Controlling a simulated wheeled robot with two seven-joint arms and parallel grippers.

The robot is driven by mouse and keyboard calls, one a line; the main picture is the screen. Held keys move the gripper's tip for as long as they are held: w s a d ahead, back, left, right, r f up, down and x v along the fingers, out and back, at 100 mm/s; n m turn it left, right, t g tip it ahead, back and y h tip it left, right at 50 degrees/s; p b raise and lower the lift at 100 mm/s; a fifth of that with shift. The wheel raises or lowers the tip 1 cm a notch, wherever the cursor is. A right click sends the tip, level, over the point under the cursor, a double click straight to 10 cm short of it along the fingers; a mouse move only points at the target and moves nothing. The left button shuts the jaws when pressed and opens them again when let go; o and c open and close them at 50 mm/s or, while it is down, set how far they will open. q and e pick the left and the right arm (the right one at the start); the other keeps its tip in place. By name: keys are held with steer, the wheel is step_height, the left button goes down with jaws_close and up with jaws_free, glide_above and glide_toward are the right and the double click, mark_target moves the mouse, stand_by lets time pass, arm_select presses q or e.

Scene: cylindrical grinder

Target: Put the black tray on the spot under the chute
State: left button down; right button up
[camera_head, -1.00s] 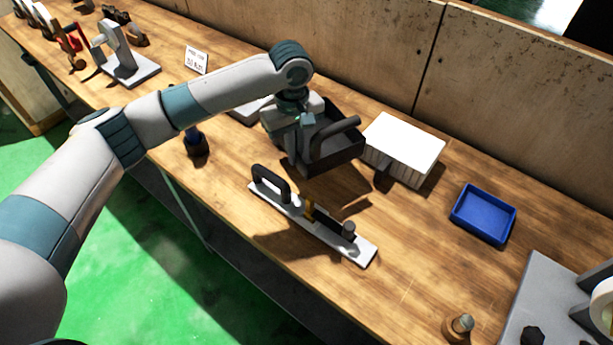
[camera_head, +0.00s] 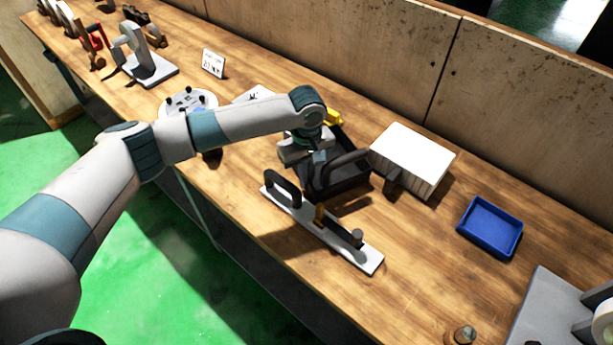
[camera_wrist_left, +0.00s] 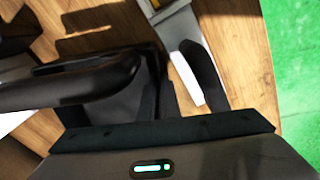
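The black tray (camera_head: 352,182) with its arched black handle is at the middle of the workbench in the head view, just behind a light metal bar. My left gripper (camera_head: 316,170) is at the tray's left side and appears shut on its handle. The tray is low over the bench; whether it touches is unclear. In the left wrist view the thick black handle (camera_wrist_left: 70,85) fills the left side, and the fingertips are hard to make out. I cannot identify the chute or the spot under it. My right gripper is out of view.
The metal bar (camera_head: 335,236) with a black handle lies close in front of the tray. A white ribbed block (camera_head: 412,158) stands right of it, and a blue tray (camera_head: 491,228) farther right. A yellow object (camera_head: 333,117) is behind the gripper. Bare wood lies between bar and blue tray.

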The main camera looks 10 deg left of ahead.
arm_select(q)
steer(key=shift+f, duration=0.15)
steer(key=shift+f, duration=0.1)
steer(key=c, duration=2)
jaws_free()
steer(key=shift+r+b, duration=0.3)
steer(key=shift+r, duration=0.3)
step_height(320, 180, up, 11)
steer(key=b, duration=0.3)
